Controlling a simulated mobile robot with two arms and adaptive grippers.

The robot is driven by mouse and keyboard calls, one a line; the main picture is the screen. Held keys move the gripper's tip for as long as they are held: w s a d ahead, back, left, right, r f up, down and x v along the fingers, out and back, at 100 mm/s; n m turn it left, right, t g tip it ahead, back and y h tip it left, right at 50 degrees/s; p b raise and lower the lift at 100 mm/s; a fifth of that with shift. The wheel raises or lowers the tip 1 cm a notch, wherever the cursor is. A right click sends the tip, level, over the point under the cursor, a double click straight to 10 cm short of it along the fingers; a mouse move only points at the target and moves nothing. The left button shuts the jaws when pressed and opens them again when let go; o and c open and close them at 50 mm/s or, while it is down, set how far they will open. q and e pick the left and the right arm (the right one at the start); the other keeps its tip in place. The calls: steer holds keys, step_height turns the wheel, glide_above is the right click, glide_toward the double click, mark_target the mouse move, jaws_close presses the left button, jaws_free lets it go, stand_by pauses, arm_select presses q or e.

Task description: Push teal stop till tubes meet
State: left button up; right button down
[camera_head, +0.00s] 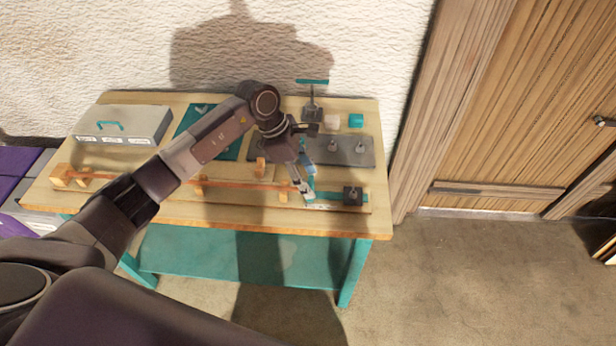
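A long orange-brown tube or lath (235,186) runs along the front of the table through wooden blocks (199,187). Whether it is one piece or two tubes, I cannot tell. A teal piece (311,183), apparently the stop, is near its right end. A teal bar (328,195) runs from there to a dark block (352,196) on the right. My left gripper (303,190) points down at the right end of the tube, close beside the teal piece. Contact and finger opening are too small to tell, and my arm hides part of the tube. My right gripper is not in view.
A grey case (122,125) stands at the back left, by a teal mat (192,118). A dark plate (350,151) with knobs, a teal-topped stand (312,104) and a small teal block (356,120) are at the back right. The table's front right corner (378,225) is clear.

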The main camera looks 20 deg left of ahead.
arm_select(q)
steer(key=shift+r, duration=0.15)
steer(key=v, duration=1.1)
steer(key=shift+a+r, duration=0.3)
steer(key=shift+s, duration=0.1)
